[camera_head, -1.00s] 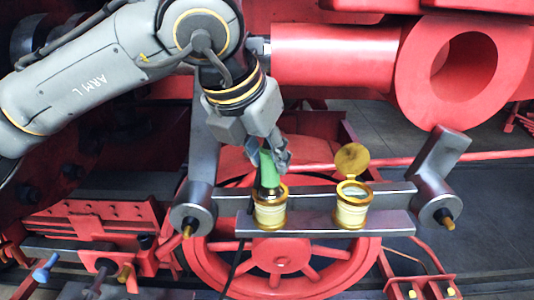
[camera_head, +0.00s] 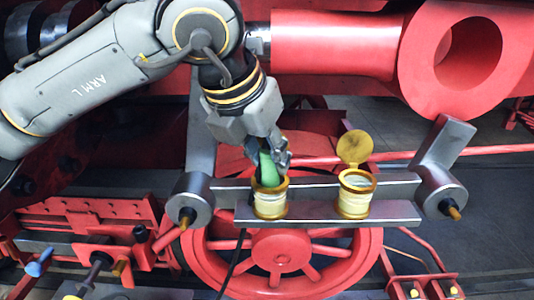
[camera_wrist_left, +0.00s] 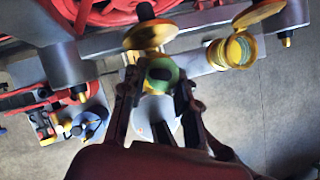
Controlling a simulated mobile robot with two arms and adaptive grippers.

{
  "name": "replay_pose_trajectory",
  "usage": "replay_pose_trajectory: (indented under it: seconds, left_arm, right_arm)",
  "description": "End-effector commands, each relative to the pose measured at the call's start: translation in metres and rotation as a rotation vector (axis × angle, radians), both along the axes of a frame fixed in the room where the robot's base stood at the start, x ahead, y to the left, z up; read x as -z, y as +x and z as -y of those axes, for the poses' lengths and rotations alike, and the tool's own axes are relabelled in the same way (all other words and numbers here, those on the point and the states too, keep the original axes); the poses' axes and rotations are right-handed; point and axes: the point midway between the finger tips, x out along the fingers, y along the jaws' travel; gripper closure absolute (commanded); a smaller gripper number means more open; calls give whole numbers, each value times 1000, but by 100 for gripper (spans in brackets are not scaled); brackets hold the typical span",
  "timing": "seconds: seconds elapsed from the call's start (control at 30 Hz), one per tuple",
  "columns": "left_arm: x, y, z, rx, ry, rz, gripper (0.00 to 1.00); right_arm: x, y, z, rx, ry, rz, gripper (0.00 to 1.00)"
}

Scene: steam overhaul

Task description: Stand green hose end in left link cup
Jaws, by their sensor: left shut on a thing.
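The green hose end (camera_head: 267,170) is in the jaws of my left gripper (camera_head: 273,158), upright with a slight tilt. Its lower end is inside the rim of the left link cup (camera_head: 270,204), a cream cup with gold rims; the cup wall hides how deep it sits. In the left wrist view the green hose end (camera_wrist_left: 164,84) shows between the two fingers (camera_wrist_left: 155,85), with a gold disc (camera_wrist_left: 150,34) just beyond it. My right gripper is out of view.
The right link cup (camera_head: 355,200) stands beside it, its gold lid (camera_head: 354,147) raised. Both cups sit on a grey metal link bar (camera_head: 313,210). A red wheel (camera_head: 281,250) is below, and a large red cylinder (camera_head: 335,50) is above right. Open floor shows at the right.

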Motion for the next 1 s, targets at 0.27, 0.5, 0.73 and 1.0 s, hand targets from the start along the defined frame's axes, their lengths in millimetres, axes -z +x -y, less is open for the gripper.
replay_pose_trajectory:
  seconds: [0.27, 0.5, 0.73, 1.0]
  left_arm:
    - [0, 0, 0, 0, -1, 2, 100]
    - [1, 0, 0, 0, -1, 1, 43]
    - [1, 0, 0, 0, 0, 0, 43]
    - [-22, -10, -6, 0, -2, 3, 43]
  right_arm:
    - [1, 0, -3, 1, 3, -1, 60]
    - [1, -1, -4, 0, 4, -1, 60]
    - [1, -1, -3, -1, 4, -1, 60]
    - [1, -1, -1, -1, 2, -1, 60]
